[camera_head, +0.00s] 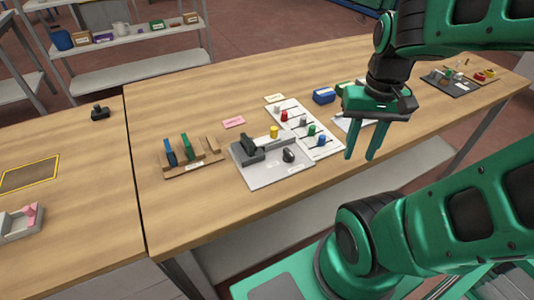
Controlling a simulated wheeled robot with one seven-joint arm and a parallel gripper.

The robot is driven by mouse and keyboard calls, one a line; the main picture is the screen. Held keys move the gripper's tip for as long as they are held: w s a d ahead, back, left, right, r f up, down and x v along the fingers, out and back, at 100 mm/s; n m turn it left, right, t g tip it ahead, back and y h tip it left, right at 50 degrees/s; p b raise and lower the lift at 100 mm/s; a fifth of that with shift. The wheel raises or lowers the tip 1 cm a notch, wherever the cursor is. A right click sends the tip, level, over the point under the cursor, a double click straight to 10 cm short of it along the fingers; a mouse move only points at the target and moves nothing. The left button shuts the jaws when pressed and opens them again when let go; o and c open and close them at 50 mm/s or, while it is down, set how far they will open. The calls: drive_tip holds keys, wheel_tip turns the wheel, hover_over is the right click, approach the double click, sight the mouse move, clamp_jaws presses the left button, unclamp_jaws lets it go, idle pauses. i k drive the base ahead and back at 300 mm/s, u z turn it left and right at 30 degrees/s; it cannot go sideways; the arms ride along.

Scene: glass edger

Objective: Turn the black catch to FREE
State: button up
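A light grey plate (262,178) lies on the wooden bench near its front edge. A small black catch (288,156) sits on the right part of this plate, with small pale labels close to it. The lettering is too small to read, so I cannot tell which way the catch is set. A larger dark grey fixture (250,147) stands on the plate's back left. My gripper (360,157) hangs to the right of the plate, fingers pointing down and apart, with nothing between them. It is clear of the catch.
A white board with coloured knobs (316,146) lies just right of the plate. A wooden rack (193,162) with blue and green pieces stands left. A yellow cylinder (274,131) stands behind the catch. A blue box (324,96) is farther back. The bench's front strip is clear.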

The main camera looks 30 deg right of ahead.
sight(288, 157)
drive_tip(key=z, duration=0.3)
drive_tip(key=k, duration=1.2)
drive_tip(key=u, duration=0.75)
drive_tip(key=i, duration=1.05)
